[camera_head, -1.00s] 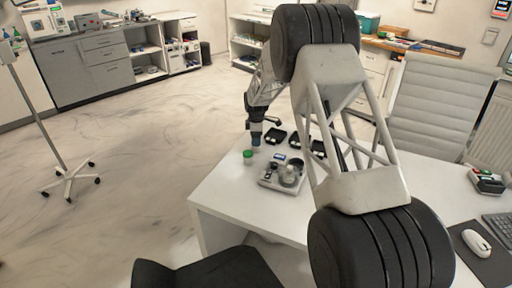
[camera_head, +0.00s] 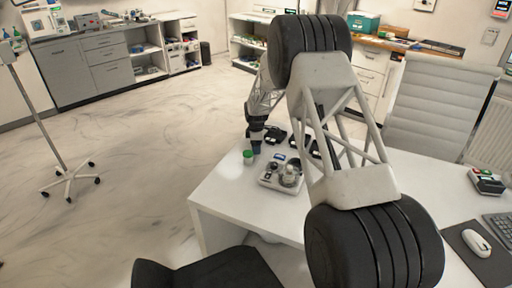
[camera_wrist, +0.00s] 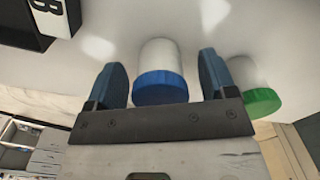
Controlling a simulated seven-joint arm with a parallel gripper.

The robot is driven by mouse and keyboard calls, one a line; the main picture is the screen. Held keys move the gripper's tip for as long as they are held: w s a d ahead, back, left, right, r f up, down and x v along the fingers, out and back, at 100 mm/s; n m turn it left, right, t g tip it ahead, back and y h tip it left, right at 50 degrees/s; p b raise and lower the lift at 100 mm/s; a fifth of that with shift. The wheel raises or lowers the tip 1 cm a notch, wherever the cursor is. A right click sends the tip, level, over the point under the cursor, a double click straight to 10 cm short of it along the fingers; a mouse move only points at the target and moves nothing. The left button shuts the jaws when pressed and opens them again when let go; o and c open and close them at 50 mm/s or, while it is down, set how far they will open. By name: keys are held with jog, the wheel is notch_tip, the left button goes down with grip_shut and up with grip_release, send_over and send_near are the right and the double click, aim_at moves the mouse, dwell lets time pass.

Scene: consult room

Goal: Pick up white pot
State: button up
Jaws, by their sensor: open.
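A white pot with a blue lid (camera_wrist: 160,72) is between the two fingers of my open gripper (camera_wrist: 161,82) in the wrist view. A gap shows on each side of it, wider on the right. A second white pot with a green lid (camera_wrist: 257,92) is just outside the right finger.
A light tray with small instruments (camera_head: 266,184) sits right of the gripper. Several black boxes (camera_head: 274,135) lie behind it; one with a letter B (camera_wrist: 48,7) shows in the wrist view. An office chair (camera_head: 433,110) stands at the desk. The desk's front-left corner is bare.

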jog(key=c, duration=1)
jog(key=shift+r, duration=5)
jog(key=shift+d, duration=0.1)
jog(key=s+d, duration=0.4)
jog(key=d, duration=0.2)
jog(key=s+d, duration=0.4)
jog(key=d, duration=0.1)
jog(key=s+d+f, duration=0.1)
jog(key=s+d, duration=0.3)
jog(key=d, duration=0.2)
jog(key=shift+s+d, duration=0.2)
jog(key=shift+d, duration=0.1)
